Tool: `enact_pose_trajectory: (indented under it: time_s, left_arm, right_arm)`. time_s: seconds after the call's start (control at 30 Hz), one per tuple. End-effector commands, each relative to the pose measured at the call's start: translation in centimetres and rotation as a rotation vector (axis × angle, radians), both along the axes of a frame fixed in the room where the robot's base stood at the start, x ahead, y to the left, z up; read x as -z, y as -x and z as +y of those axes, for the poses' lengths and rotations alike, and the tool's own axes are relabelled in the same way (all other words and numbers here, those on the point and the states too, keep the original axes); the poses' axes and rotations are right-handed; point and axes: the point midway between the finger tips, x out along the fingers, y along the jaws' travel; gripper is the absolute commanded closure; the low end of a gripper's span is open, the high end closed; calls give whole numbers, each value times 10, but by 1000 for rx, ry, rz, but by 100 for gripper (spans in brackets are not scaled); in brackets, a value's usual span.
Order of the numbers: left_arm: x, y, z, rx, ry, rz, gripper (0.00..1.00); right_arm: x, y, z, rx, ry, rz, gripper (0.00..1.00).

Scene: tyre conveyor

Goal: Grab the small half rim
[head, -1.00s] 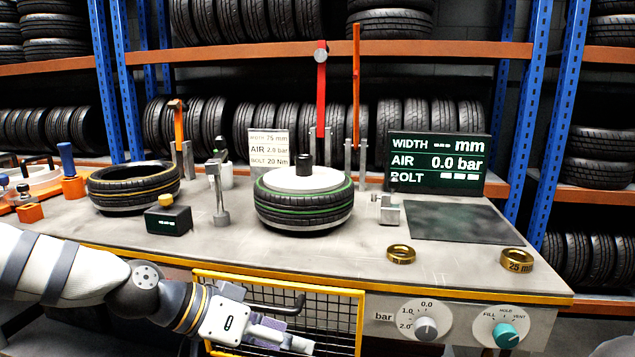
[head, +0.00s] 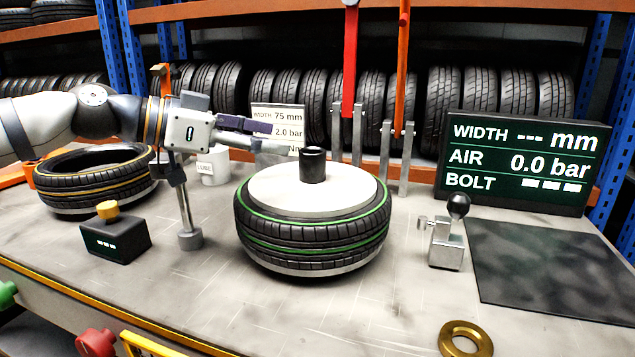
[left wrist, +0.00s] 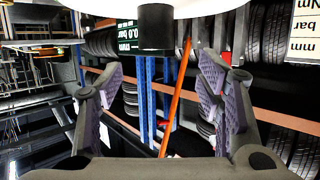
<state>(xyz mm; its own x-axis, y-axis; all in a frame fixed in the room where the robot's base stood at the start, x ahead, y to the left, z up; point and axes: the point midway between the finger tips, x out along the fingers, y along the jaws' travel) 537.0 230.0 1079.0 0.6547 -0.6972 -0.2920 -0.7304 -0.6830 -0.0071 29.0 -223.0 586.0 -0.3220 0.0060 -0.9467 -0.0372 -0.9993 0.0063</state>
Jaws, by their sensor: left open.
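A white round half rim (head: 312,190) with a black upright hub (head: 312,166) lies on top of the green-striped tyre (head: 318,230) on the bench. In the left wrist view the black hub (left wrist: 155,27) and the white disc (left wrist: 200,8) show at the top edge, beyond the fingers. My left gripper (head: 275,140) reaches in from the left, just left of the hub at about its top. Its fingers are apart, with purple pads, and nothing is held between them (left wrist: 160,80). The right gripper is not in view.
A yellow-striped tyre (head: 92,178) lies at left under my arm. A black box with a yellow knob (head: 115,238), a grey stand (head: 188,220), a small clamp device (head: 445,240) and a brass ring (head: 465,340) stand around. A display (head: 525,160) is at back right.

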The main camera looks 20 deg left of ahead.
Motion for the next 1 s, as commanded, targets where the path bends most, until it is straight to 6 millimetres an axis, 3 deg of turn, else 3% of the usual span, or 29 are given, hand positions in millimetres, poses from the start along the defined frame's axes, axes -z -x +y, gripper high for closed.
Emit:
enact_pose_trajectory:
  time_s: [0.03,0.4,0.7,0.97,1.0]
  left_arm:
    - [10,-8,-9,3,-2,10,40]
    - [25,-42,-54,2,0,6,40]
    - [27,-49,-61,0,2,4,40]
    - [27,-49,-61,0,2,4,96]
    - [27,-49,-61,0,2,4,100]
  right_arm:
    - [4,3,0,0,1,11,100]
    - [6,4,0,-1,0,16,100]
    - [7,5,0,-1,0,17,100]
    - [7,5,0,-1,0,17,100]
    - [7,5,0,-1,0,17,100]
